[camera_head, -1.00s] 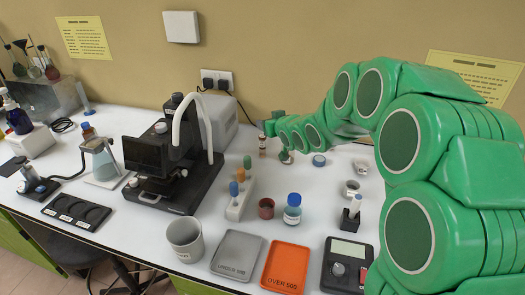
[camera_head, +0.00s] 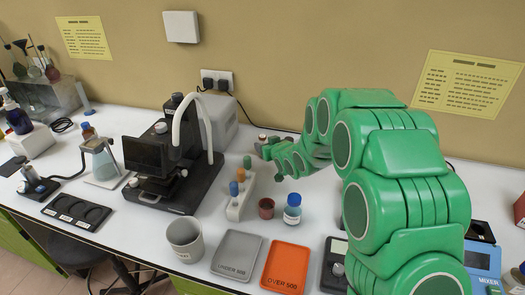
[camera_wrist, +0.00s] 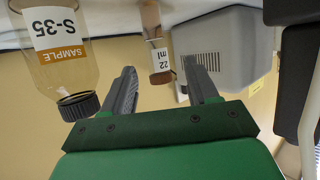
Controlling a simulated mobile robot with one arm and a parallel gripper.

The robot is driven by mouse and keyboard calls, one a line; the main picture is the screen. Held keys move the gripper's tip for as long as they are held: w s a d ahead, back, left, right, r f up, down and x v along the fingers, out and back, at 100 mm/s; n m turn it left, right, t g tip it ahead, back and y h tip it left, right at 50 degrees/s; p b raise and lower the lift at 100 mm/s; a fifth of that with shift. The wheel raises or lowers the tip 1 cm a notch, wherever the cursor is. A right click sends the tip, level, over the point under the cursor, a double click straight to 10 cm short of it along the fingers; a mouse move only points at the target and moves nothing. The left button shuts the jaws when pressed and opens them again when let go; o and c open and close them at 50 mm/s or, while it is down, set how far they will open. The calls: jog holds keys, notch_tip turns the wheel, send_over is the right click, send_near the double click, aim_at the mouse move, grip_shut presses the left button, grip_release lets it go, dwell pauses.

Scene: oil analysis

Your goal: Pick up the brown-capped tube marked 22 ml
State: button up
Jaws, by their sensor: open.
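The tube marked 22 ml (camera_wrist: 161,58) shows at the top middle of the wrist view, which is upside down. Its brown cap (camera_wrist: 162,78) points down in that picture. My gripper (camera_wrist: 160,66) is open, with one dark finger on each side of the tube in the picture. The cap lies between the fingertips in view; I cannot tell whether either finger touches it. In the head view my gripper (camera_head: 267,149) is at the back of the bench, right of the microscope, and mostly hides the tube.
A sample bottle marked S-35 (camera_wrist: 60,48) with a black cap is close beside one finger. In the head view, a rack of coloured-capped tubes (camera_head: 237,208), a brown cup (camera_head: 266,208) and a blue-capped bottle (camera_head: 292,212) stand nearer.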

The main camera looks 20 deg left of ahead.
aim_at(263, 142)
jog(key=shift+x, duration=2.6)
jog(key=shift+w+d, duration=0.1)
jog(key=shift+d, duration=0.05)
jog(key=shift+f, duration=0.1)
jog(key=c, duration=1)
